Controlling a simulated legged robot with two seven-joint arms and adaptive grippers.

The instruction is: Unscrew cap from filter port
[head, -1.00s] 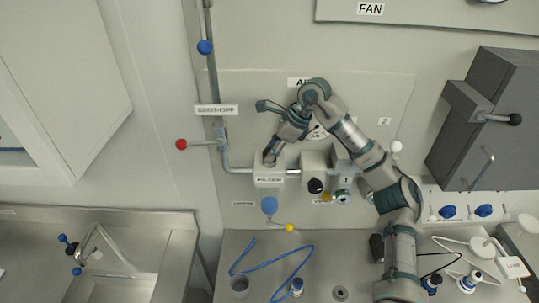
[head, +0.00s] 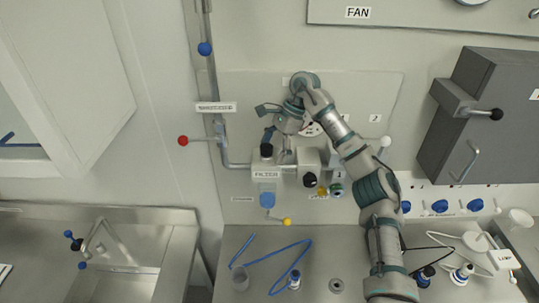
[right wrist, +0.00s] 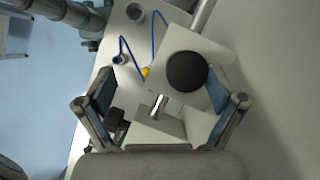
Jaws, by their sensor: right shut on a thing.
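The filter block (head: 254,168), a pale box labelled FILTER, sits on the pipe at the wall panel. A round black cap (head: 266,150) is on its top. My right gripper (head: 268,121) is just above and behind the cap. In the right wrist view its fingers (right wrist: 160,100) stand wide apart, with the right finger against or overlapping the edge of the block (right wrist: 222,92). The other finger's contact is unclear. My left gripper is out of view.
A second pale block (head: 309,160) with a black knob (head: 310,180) stands right of the filter. A red-knobbed lever (head: 183,141) sticks out at left. A blue hose (head: 290,247) and a cup (head: 240,278) are on the bench.

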